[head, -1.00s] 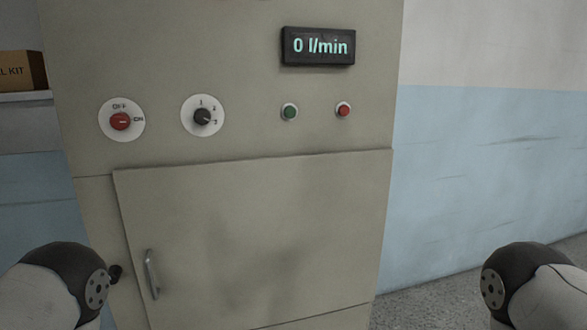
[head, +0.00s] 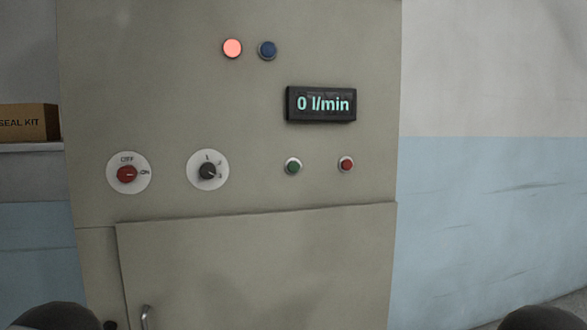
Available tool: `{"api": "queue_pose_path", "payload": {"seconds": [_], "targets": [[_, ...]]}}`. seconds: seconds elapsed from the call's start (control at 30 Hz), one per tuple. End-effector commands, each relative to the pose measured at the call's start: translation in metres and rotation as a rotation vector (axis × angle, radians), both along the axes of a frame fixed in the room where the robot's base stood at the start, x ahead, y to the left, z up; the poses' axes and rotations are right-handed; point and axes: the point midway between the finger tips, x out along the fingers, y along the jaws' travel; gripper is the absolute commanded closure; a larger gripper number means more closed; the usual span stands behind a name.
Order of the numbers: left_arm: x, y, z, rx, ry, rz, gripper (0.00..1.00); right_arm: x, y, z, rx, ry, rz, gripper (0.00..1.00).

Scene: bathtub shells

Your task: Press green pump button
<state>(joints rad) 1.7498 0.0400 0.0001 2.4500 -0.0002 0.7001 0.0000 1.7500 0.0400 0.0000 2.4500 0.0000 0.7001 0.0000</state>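The green pump button (head: 293,167) is a small round button in a light ring on the grey-beige cabinet (head: 150,90), below the display and right of centre. A red button (head: 346,164) sits to its right. The display (head: 321,104) reads 0 l/min. The red rotary switch (head: 127,174) points to ON. A black selector knob (head: 208,171) points to the lower right. Only dark rounded parts of my arms show at the bottom left and bottom right corners. Neither gripper is in view, and nothing touches the buttons.
A lit reddish lamp (head: 232,48) and a dark blue lamp (head: 268,50) are above the display. A cabinet door (head: 260,260) with a handle (head: 146,318) is below. A SEAL KIT box (head: 30,123) is on a shelf at left. The space in front of the panel looks clear.

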Motion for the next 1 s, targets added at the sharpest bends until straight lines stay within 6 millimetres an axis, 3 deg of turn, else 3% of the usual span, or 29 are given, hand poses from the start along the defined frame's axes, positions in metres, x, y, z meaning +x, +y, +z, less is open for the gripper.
{"api": "queue_pose_path", "payload": {"seconds": [0.4, 0.63, 1.0], "targets": [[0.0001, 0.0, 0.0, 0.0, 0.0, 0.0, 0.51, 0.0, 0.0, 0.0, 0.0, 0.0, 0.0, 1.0], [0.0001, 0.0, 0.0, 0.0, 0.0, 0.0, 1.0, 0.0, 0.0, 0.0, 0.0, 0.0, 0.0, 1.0], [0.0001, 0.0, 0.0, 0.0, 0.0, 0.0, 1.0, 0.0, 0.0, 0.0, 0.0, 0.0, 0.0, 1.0]]}}
